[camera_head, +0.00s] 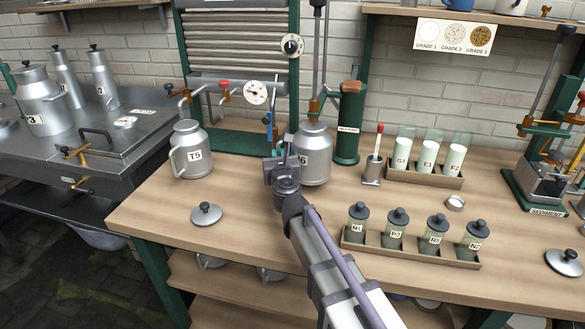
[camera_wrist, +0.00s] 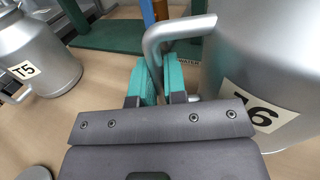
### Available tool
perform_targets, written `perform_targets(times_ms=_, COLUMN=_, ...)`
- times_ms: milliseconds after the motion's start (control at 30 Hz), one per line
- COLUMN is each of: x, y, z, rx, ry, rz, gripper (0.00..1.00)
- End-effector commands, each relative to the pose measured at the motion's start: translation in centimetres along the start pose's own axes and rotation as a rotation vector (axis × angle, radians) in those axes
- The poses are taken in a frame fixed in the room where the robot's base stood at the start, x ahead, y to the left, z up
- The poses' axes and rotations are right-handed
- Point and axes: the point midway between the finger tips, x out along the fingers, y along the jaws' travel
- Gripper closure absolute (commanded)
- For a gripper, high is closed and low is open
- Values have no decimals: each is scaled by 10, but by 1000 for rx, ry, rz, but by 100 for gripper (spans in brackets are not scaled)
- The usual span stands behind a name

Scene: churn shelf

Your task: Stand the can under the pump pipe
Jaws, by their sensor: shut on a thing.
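The grey metal can labelled T6 (camera_head: 317,160) stands upright at the back of the bench, or very close above it; I cannot tell whether its base touches. My gripper (camera_head: 280,165) is at its left side. In the wrist view my teal fingers (camera_wrist: 160,82) are shut on the bent handle of the T6 can (camera_wrist: 245,70). The green pump (camera_head: 350,120) stands just right of and behind the can. Its copper-coloured pipe (camera_head: 315,104) shows just above the can's mouth; whether it is exactly over the opening is unclear.
Another can, T5 (camera_head: 194,155), stands to the left, and a loose lid (camera_head: 206,213) lies in front of it. A gauge with pipes (camera_head: 256,93) is behind. A rack of dark-lidded jars (camera_head: 410,253) and a sample rack (camera_head: 424,174) stand right.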

Motion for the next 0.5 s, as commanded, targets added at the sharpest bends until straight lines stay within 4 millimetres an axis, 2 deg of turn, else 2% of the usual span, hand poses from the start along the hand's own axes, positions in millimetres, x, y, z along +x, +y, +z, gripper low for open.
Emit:
perform_targets(times_ms=33, x=0, y=0, z=-18, rx=-4, ry=0, rz=0, gripper=100)
perform_targets(times_ms=133, x=0, y=1, z=-30, rx=-4, ry=0, rz=0, gripper=100)
perform_targets(times_ms=500, x=0, y=1, z=-30, rx=-4, ry=0, rz=0, gripper=100)
